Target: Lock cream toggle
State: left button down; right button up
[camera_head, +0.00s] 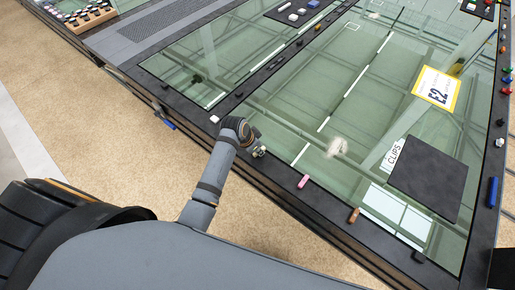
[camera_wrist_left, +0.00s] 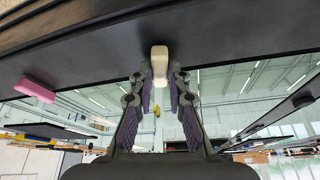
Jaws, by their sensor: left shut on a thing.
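The cream toggle (camera_wrist_left: 159,60) sits on the black frame edge at the top middle of the left wrist view, upright in that picture. My left gripper (camera_wrist_left: 160,78) is shut on it, with a fingertip on each side. In the head view my left gripper (camera_head: 259,151) is at the near edge of the glazed frame, and the toggle is mostly hidden by it. My right gripper is in neither view.
Along the same edge are a pink toggle (camera_head: 303,181), a brown-orange toggle (camera_head: 354,215) and a white toggle (camera_head: 214,119). The pink toggle also shows in the left wrist view (camera_wrist_left: 35,90). A dark square pad (camera_head: 430,178) lies on the glass.

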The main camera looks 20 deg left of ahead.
pick_arm(q)
jog(key=shift+n+t+y, duration=0.4)
jog(key=shift+n, duration=1.1)
jog(key=c, duration=1.3)
grip_release()
jog(key=v, duration=1.2)
jog(key=shift+d, duration=0.15)
